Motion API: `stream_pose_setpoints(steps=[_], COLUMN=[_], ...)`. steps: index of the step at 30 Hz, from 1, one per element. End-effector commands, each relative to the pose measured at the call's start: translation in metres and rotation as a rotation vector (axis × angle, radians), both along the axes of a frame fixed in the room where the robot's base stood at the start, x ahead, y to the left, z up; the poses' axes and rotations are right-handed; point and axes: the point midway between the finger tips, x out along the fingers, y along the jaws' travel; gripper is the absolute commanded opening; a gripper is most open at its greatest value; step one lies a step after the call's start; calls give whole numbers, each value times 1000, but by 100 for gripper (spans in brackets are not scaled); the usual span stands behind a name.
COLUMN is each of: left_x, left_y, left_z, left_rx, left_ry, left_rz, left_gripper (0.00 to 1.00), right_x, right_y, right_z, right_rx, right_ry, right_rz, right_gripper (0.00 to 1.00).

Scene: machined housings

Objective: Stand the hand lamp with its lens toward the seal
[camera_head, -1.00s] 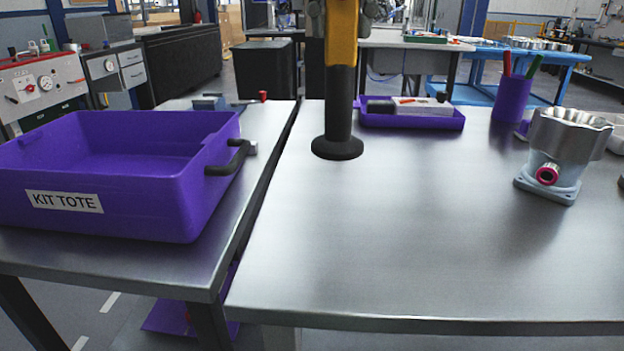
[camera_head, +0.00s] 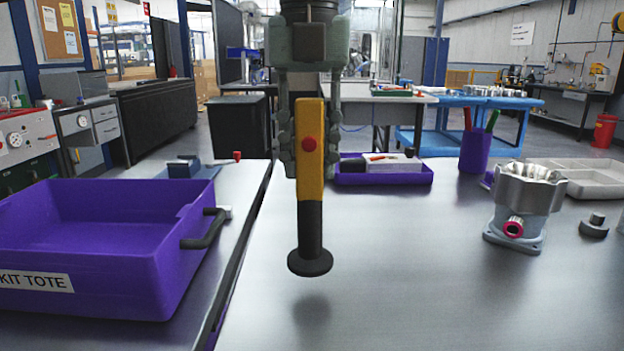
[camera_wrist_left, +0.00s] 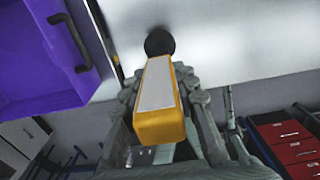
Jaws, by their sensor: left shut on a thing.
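The hand lamp (camera_head: 310,165) has a yellow body with a red button, a black lower barrel and a round black foot. My left gripper (camera_head: 310,165) is shut on its yellow body and holds it nearly upright. A shadow under the foot shows a gap above the table. In the left wrist view the lamp (camera_wrist_left: 157,120) shows a pale panel on a side hidden from the head view; I cannot tell whether it is the lens. The seal (camera_head: 514,227), a pink-red ring, sits in the side port of the metal housing (camera_head: 527,200), right of the lamp. My right gripper is not in view.
A purple kit tote (camera_head: 170,270) with a black handle stands left on a separate table, across a narrow gap. A purple tray (camera_head: 385,179), a pen cup (camera_head: 474,152) and a grey stepped part (camera_head: 594,226) stand on the steel table (camera_head: 430,290). Its middle is clear.

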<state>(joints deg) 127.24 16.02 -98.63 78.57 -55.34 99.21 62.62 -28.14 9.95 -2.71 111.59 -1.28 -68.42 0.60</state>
Motion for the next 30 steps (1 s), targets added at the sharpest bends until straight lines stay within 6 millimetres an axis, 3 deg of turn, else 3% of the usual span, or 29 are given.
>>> stream_pose_setpoints(steps=[5,12,26,27,30], left_x=[2,2,2,2,2], left_y=[-4,-3,-3,-3,-3], left_z=[-9,-41,-46,-45,-45], left_rx=[0,-2,-3,-3,-2], left_ry=[-1,-2,-2,-2,-2], left_rz=[0,3,3,3,3], left_gripper=[0,0,0,33,46], right_x=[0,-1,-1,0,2], right_y=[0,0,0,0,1], right_z=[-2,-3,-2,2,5], right_rx=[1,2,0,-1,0], right_ry=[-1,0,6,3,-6], right_rz=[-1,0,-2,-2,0], right_gripper=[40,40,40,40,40])
